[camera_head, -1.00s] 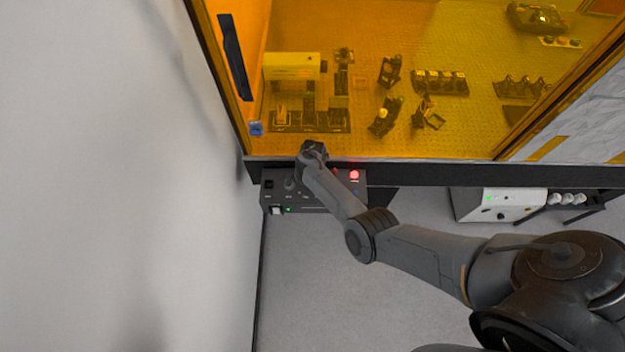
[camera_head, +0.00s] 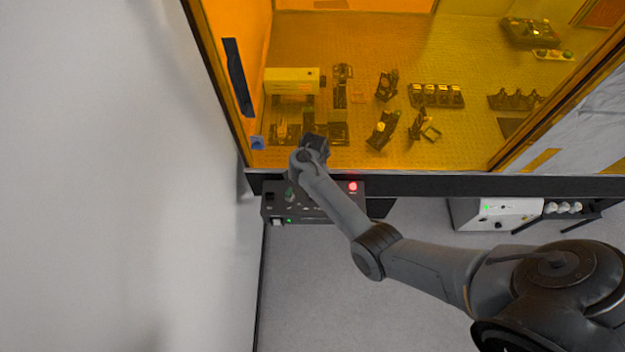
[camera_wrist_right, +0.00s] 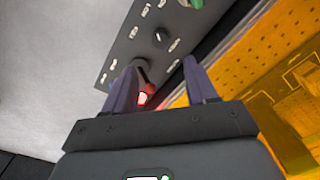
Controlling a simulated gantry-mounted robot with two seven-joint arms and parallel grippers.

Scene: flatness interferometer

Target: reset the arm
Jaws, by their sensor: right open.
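My right arm comes in from the right in the head view. Its gripper (camera_head: 313,150) is at the front edge of the amber enclosure, above and behind the black control box (camera_head: 330,209). The fingers are hard to make out there. In the right wrist view the right gripper (camera_wrist_right: 165,88) is open, its two fingers apart with nothing held between them. The control box's panel (camera_wrist_right: 160,38), with a black knob and small labels, lies beyond the fingertips. A red lit button (camera_wrist_right: 142,98) shows beside the left finger. My left gripper is not in view.
Behind the amber window is a perforated optical table (camera_head: 360,150) with several mounts and a pale instrument (camera_head: 291,80). A dark ledge (camera_head: 440,184) runs along the front. A white unit (camera_head: 490,212) stands at right. A pale wall (camera_head: 110,180) fills the left; the floor is clear.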

